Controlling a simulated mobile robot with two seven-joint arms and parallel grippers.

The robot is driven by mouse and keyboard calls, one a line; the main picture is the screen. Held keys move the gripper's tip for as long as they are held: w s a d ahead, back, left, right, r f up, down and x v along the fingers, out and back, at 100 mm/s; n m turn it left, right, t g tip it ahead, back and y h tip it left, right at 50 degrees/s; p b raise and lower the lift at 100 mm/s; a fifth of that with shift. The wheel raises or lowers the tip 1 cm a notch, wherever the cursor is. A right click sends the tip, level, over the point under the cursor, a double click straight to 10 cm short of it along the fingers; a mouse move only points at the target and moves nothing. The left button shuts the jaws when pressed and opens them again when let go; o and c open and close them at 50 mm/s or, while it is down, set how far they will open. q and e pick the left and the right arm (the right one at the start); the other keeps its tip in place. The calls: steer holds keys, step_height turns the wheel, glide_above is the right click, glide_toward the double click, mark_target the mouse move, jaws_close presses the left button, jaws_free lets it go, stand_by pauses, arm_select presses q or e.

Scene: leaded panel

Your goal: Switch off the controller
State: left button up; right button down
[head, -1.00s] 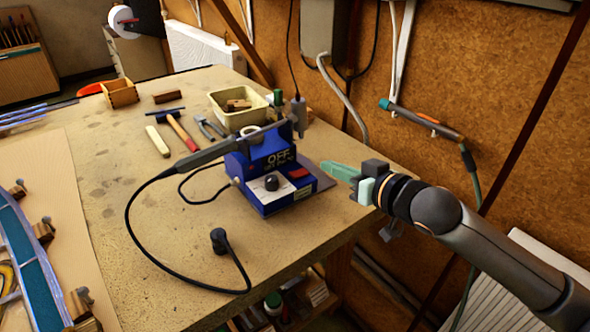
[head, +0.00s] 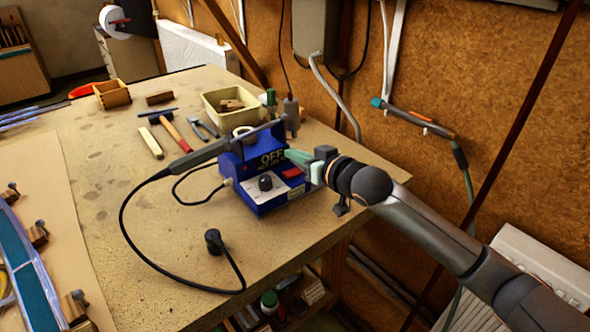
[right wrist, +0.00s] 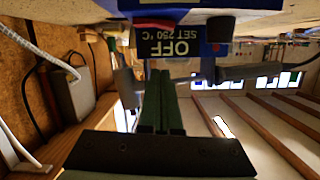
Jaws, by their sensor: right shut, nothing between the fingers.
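The controller (head: 245,186) is a blue box on the workbench with a black knob (head: 265,182) and a red switch (head: 292,173) on its front. Its display (head: 270,158) reads OFF; the right wrist view shows the display (right wrist: 168,48) upside down, reading OFF and SET 250 °C. A soldering iron (head: 205,155) rests across its top. My right gripper (head: 290,155) is shut and empty, its green fingertips by the display, above the red switch. In the right wrist view its fingers (right wrist: 160,85) point at the controller; whether they touch it I cannot tell. My left gripper is out of view.
A black plug-like piece (head: 213,240) on a cable lies in front of the controller. A cream tub (head: 230,106), a hammer (head: 180,133) and pliers (head: 204,128) lie behind it. The leaded panel (head: 25,262) is at the left.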

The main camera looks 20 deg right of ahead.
mark_target(295, 181)
steer(key=shift+s+a+f, duration=0.1)
steer(key=shift+f, duration=0.9)
steer(key=shift+s+a+f, duration=0.1)
steer(key=shift+f, duration=0.85)
